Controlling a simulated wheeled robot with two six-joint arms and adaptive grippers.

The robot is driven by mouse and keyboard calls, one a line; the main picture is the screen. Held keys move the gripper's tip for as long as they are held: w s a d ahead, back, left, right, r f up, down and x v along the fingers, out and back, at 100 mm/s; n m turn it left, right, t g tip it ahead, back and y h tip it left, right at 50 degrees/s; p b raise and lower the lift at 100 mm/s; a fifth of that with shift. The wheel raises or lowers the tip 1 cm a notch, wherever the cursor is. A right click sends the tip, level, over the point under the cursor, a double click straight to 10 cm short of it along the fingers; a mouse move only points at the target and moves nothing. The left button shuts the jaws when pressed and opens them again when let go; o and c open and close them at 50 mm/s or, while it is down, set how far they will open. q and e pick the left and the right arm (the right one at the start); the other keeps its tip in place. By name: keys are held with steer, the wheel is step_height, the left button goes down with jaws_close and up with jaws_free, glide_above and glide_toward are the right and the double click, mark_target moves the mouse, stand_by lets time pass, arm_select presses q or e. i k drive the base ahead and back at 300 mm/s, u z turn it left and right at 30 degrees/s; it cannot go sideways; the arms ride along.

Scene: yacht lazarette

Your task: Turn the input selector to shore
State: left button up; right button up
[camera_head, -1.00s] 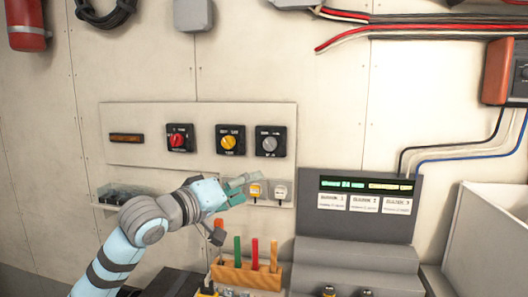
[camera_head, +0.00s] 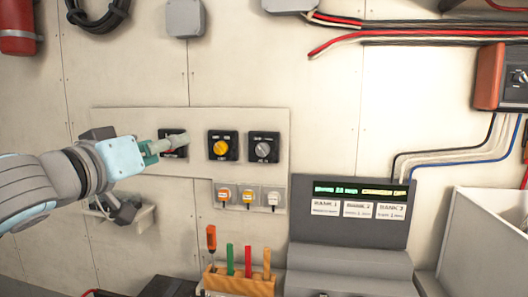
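Three dark rotary switches sit on a pale wall panel (camera_head: 270,180). My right gripper is not in view.
Small sockets with tags (camera_head: 248,196) sit below the switches. A wooden rack (camera_head: 240,281) with upright coloured tools stands lower centre. A grey console (camera_head: 350,232) with a lit display and an orange-black box (camera_head: 490,76) are at right. A small shelf (camera_head: 145,215) is below my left arm.

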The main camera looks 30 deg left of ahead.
mark_target(262, 150)
steer(key=i, duration=0.95)
